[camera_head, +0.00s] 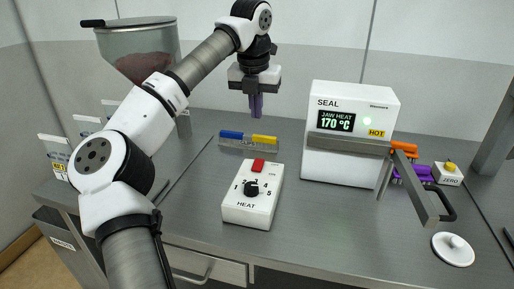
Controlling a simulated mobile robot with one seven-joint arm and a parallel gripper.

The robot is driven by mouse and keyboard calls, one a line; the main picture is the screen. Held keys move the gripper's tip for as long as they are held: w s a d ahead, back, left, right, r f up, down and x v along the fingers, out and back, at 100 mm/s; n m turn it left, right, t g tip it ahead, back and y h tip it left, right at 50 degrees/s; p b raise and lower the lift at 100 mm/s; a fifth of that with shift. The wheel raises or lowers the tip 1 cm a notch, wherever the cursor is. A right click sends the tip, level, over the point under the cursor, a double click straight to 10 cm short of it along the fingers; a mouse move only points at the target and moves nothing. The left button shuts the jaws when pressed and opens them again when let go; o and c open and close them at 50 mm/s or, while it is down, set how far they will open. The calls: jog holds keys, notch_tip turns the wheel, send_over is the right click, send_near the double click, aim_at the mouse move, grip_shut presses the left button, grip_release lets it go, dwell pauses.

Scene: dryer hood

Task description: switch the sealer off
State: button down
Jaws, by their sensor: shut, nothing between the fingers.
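The sealer (350,160) is a white box marked SEAL at the right of centre. Its display (336,121) reads JAW HEAT 170 °C, a green light (367,121) is lit, and a yellow label reads HOT. A white control box marked HEAT (235,213) lies in front and to the left of it. It has a black knob (251,188) among numbers up to 5 and a red switch (258,165) at its far end. My gripper (256,114) is shut and empty, pointing down, above and apart from the control box in the picture.
A grey block with blue and yellow parts (248,147) lies behind the control box. A grey bar and lever (415,187) stick out from the sealer's front. A white lid (453,249) and a ZERO box (447,174) are at right. A hopper (138,50) stands back left.

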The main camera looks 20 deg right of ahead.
aim_at(258, 161)
jog(key=f+p, duration=0.1)
jog(key=f, duration=0.3)
jog(key=w+d+f+p, duration=0.1)
jog(key=f, duration=0.4)
jog(key=w+f+p, duration=0.1)
jog(key=f, duration=0.3)
jog(key=shift+d+f, duration=0.2)
jog(key=shift+f, duration=0.15)
jog(key=shift+f, duration=0.1)
jog(key=shift+w+d+f+b, duration=0.15)
jog(key=shift+w+f+b, duration=0.05)
jog(key=shift+f+b, duration=0.2)
jog(key=shift+s, duration=0.15)
jog(key=shift+s+a+r, duration=0.25)
jog(key=shift+s+a, duration=0.25)
jog(key=shift+s, duration=0.05)
